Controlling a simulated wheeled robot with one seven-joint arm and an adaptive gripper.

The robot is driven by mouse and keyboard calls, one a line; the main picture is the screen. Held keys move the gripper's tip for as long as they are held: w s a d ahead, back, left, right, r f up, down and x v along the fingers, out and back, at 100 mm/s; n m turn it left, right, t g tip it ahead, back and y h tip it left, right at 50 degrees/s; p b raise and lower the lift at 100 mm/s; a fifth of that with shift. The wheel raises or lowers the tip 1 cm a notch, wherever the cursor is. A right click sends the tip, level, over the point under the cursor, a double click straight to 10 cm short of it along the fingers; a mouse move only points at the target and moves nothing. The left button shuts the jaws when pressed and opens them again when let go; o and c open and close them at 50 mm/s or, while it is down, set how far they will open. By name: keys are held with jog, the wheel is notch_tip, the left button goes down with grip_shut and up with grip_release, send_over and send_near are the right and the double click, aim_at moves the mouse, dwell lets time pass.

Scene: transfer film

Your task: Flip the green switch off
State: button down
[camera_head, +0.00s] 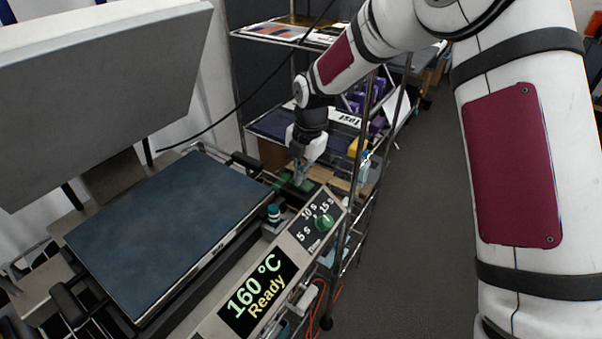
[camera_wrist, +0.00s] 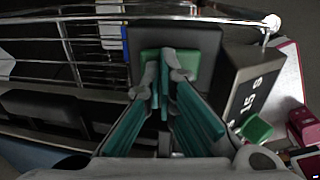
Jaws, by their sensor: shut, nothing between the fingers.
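The green switch (camera_wrist: 190,60) is set in a black housing (camera_wrist: 208,40) in the wrist view. In the head view, green (camera_head: 306,185) shows beside the fingertips at the far end of the control panel. My gripper (camera_head: 299,178) points down at it and is shut and empty. In the wrist view my gripper (camera_wrist: 166,62) has its fingertips in front of the switch and covers its middle. I cannot tell whether the tips touch it or which way the switch is tipped.
A heat press with a blue-grey plate (camera_head: 170,225) and raised grey lid (camera_head: 105,95) stands at left. The panel has a display (camera_head: 258,290) reading "160 °C Ready", a green timer knob (camera_head: 323,222) and a teal button (camera_head: 273,212). A wire shelf stands behind. Open floor lies right.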

jog(key=shift+w+a+f+h+b, duration=0.2)
jog(key=shift+w+f+h+b, duration=0.1)
jog(key=shift+f+h+b, duration=0.15)
jog(key=shift+s+d+r, duration=0.15)
jog(key=shift+s+d, duration=0.05)
jog(key=shift+s+d+g+p, duration=0.3)
jog(key=shift+s+d+p, duration=0.3)
jog(key=shift+d, duration=0.1)
jog(key=shift+r, duration=0.1)
